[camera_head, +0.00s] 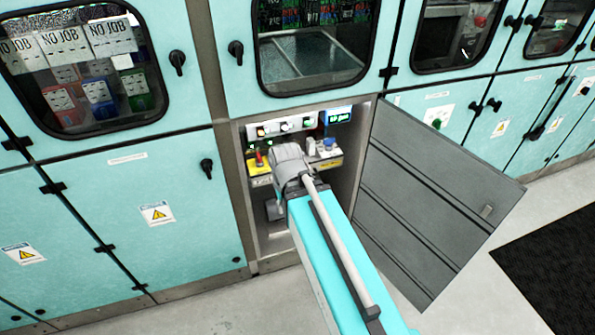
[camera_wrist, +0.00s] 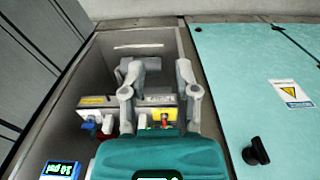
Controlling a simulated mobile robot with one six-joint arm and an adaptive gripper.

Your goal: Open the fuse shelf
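The fuse shelf appears to be the yellow and grey panel (camera_head: 330,164) inside an open lower cabinet. It carries a red and yellow switch, a blue-grey knob and small fittings. It also shows in the wrist view (camera_wrist: 95,101), with a red part between my fingers. My gripper (camera_head: 276,208) is inside the cabinet opening, in front of the panel. In the wrist view my gripper (camera_wrist: 158,82) has its two grey fingers wide apart, with nothing held between them. I cannot tell whether either finger touches the panel. My arm hides part of the shelf in the head view.
The grey cabinet door (camera_head: 430,195) stands open on the right. A control strip with a lit display (camera_head: 338,116) is above the shelf. Closed teal cabinets (camera_head: 150,215) flank the opening. A dark mat (camera_head: 555,260) lies on the floor at right.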

